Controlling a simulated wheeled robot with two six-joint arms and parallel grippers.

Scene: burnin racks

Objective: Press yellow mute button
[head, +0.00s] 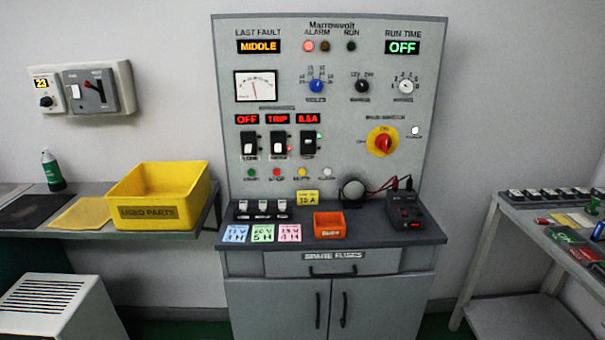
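The yellow button (302,172) is in the head view, on the lower part of the upright grey panel (345,130). It is the third in a row of small buttons. A red button (277,172) is to its left and a white one (327,172) to its right. A green button (251,172) is at the row's left end. The labels under the buttons are too small to read. A lamp under the word ALARM (308,46) glows red. Neither of my grippers shows in this view.
A yellow crate (160,213) stands on the left bench. A cart (540,215) is at right.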

